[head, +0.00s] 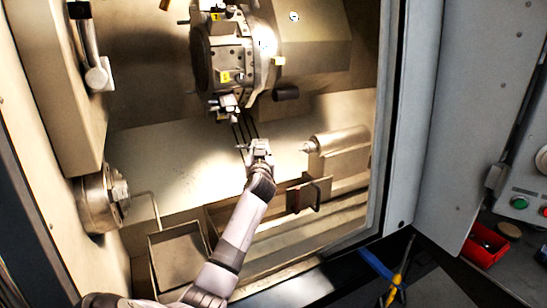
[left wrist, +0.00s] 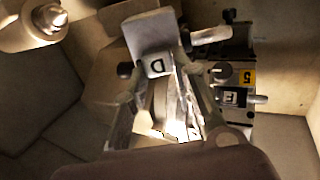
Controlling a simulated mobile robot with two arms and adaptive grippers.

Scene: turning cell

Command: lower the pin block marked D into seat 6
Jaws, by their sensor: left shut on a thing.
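My left gripper (head: 259,150) is below the tool turret (head: 203,62), inside the machine. In the left wrist view its fingers (left wrist: 158,75) are shut on the pin block marked D (left wrist: 157,65), a grey block with a white letter face. In the head view the block is small and its letter cannot be read. The turret carries several yellow number tags and mounted blocks. In the left wrist view a tag reading 5 (left wrist: 248,77) is beside another lettered block (left wrist: 232,97), right of block D. I cannot make out which place is seat 6. My right gripper is not in view.
The tailstock (head: 338,150) is to the right of my left gripper, and the chuck (head: 97,201) is at the left wall. The machine's door frame (head: 395,120) borders the opening. Outside are a red bin (head: 484,244) and a yellow-handled tool (head: 395,286).

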